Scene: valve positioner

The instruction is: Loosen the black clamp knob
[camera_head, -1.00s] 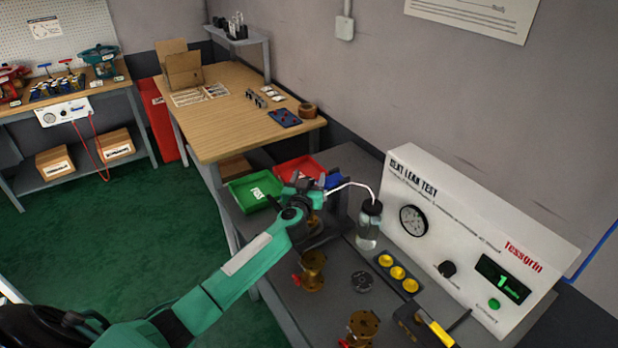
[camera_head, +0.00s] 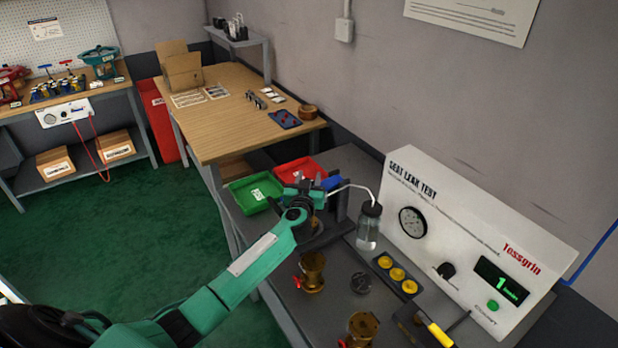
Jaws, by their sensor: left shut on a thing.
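My left gripper (camera_head: 316,184) reaches in from the left to the clamp fixture (camera_head: 342,200) at the back of the grey bench. It is shut on a small part there, which looks to be the black clamp knob; the fingers and wrist hide most of it. A brass valve body sits in the fixture, largely behind my wrist. A blue part (camera_head: 332,183) shows just right of the fingers. My right gripper is not in view.
A clear bottle (camera_head: 367,228) with a thin bent tube stands right of the fixture. The leak test panel (camera_head: 455,240) is behind it. Green (camera_head: 252,192) and red (camera_head: 298,168) trays are behind the gripper.

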